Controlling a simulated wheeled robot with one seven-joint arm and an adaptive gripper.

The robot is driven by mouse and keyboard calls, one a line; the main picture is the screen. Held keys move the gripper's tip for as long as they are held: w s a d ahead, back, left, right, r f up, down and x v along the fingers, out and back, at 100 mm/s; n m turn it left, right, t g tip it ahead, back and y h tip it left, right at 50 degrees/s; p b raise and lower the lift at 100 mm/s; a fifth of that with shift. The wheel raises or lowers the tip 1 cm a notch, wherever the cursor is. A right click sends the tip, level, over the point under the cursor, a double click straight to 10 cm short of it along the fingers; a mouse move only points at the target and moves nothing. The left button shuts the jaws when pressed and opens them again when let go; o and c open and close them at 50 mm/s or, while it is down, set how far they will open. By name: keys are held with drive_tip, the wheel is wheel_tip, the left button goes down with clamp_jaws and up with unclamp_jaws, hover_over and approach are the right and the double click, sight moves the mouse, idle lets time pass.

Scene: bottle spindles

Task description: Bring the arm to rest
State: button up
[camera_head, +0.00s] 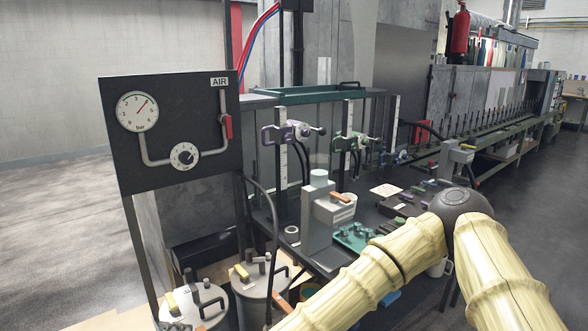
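My arm, with pale yellow, ringed, bamboo-like links and a dark round joint, fills the lower right of the head view. Its links run from the bottom edge up to the joint, which stands in front of the bench.
A black panel (120,105) with a gauge and red-handled valve stands left. Lidded metal pots (195,306) sit below it. A dark bench (375,208) holds a grey stand (318,222) and a green tray (350,237). A white mug (437,268) is partly hidden. Open floor (545,195) lies right.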

drive_tip(key=s+d+f+n+g+h+p, duration=0.25)
drive_tip(key=s+d+f+n, duration=0.3)
drive_tip(key=d+f, duration=0.55)
drive_tip(key=s+d+f+n+g+h+p, duration=0.1)
drive_tip(key=s+d+f+n+g+h, duration=0.2)
drive_tip(key=s+d+f, duration=0.8)
drive_tip(key=s+d+f+n+g+h+p, duration=0.1)
drive_tip(key=s+d+f+n+g+h, duration=0.1)
drive_tip(key=d, duration=1.1)
drive_tip(key=s+d+f+n+g+h+p, duration=0.1)
drive_tip(key=s+d+f+n, duration=0.3)
drive_tip(key=d, duration=0.9)
drive_tip(key=shift+f+n+g+h+p, duration=0.35)
drive_tip(key=shift+f+n+h, duration=0.1)
drive_tip(key=shift+f+h, duration=0.3)
